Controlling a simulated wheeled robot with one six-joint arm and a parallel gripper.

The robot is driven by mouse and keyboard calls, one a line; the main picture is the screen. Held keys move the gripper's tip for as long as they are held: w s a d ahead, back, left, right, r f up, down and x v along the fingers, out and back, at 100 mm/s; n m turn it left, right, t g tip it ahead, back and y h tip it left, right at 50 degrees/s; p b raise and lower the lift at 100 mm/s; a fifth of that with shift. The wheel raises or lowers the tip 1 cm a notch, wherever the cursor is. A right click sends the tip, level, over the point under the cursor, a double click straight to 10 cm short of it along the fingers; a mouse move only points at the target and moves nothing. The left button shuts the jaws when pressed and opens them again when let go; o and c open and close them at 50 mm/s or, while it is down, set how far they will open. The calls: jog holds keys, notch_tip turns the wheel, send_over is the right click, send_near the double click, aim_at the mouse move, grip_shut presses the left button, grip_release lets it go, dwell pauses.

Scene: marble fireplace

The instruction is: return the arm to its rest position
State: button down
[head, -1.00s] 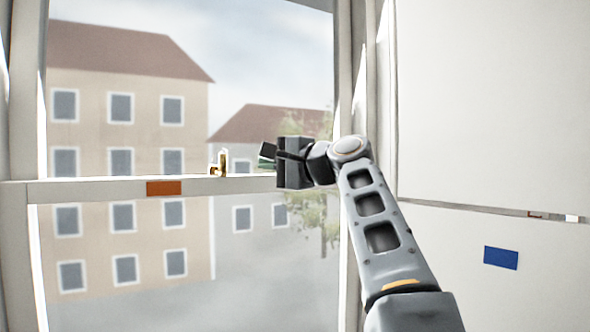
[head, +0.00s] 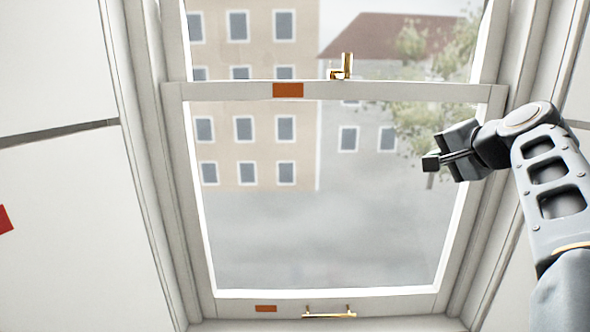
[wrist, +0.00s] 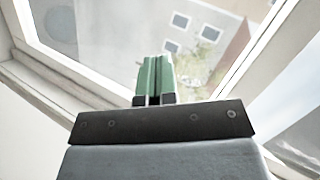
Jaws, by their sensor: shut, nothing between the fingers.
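My gripper (head: 430,162) is at the right in the head view, in front of the right part of the window, with my arm bent up from the lower right. It is shut and empty. In the wrist view its two green fingers (wrist: 154,80) lie side by side, with nothing held between them. The fingers appear apart from the window frame, though the exact gap is hard to tell.
A white sash window (head: 330,295) fills the middle. A brass latch (head: 343,67) sits on its middle rail, and a brass handle (head: 329,314) on its bottom rail. Orange patches mark the middle rail (head: 288,90) and bottom rail (head: 266,308). White walls stand either side.

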jog(key=s+a+f+n+g+h, duration=0.1)
jog(key=s+a+f+n+g, duration=0.15)
jog(key=f, duration=0.75)
jog(key=s+a+f+n+g+h, duration=0.1)
jog(key=s+a+f+n+g, duration=0.2)
jog(key=f, duration=0.6)
jog(key=s+a+f+n+g, duration=0.1)
jog(key=s+a+f+n, duration=0.1)
jog(key=s+f, duration=0.4)
jog(key=s+a+f+n+g+h, duration=0.1)
jog(key=s+a+f+n, duration=0.2)
jog(key=s+a+f, duration=0.2)
jog(key=shift+s+f+n, duration=0.35)
jog(key=shift+s+f, duration=0.3)
jog(key=shift+f, duration=0.2)
jog(key=shift+g, duration=0.25)
